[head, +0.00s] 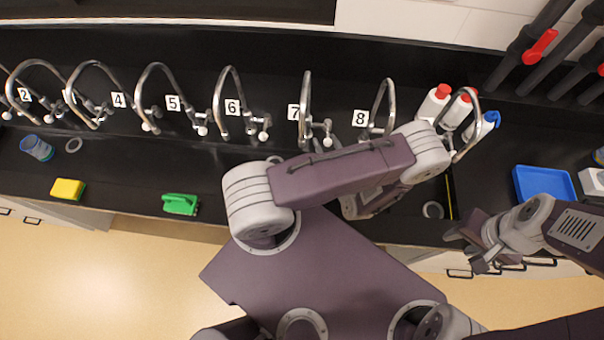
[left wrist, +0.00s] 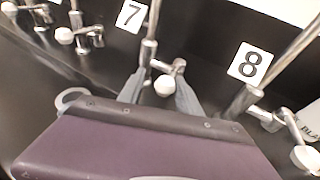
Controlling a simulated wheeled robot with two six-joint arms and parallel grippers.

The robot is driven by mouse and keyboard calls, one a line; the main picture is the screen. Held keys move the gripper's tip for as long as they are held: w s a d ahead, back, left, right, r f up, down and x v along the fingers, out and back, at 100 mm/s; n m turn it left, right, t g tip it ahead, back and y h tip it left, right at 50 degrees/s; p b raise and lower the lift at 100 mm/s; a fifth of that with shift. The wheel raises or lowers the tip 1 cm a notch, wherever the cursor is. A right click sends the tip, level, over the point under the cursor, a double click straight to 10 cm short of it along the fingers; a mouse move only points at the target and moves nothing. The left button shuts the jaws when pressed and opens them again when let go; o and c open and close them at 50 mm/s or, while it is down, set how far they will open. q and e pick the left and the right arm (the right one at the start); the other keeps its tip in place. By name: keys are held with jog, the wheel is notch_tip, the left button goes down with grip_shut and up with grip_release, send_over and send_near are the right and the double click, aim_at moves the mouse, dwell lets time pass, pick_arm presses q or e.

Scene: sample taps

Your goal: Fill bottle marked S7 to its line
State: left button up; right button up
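No bottle legibly marked S7 shows. White bottles with red caps (head: 436,103) and one with a blue cap (head: 482,127) stand at the back right in the head view; their labels are unreadable there. A white bottle (left wrist: 308,122) with a partly visible label is cut off at the right edge of the left wrist view. Tap 7 (head: 305,105) has a white knob, seen in the left wrist view (left wrist: 163,85). My left gripper (left wrist: 160,92) has its fingers apart, one each side of that knob; my arm hides it in the head view. My right gripper (head: 468,250) is open and empty.
Tap 8 (head: 388,95) and several other numbered taps line the black counter. A yellow sponge (head: 68,189), green brush (head: 180,204) and blue cup (head: 36,147) are at left. A blue tray (head: 543,183) is at right.

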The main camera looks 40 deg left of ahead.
pick_arm(q)
jog(key=shift+w, duration=0.15)
jog(key=shift+d+r, duration=0.1)
jog(key=shift+d, duration=0.25)
jog(key=p+v, duration=0.1)
jog(key=v, duration=0.5)
jog(key=shift+s+d, duration=0.15)
jog(key=shift+s, duration=0.1)
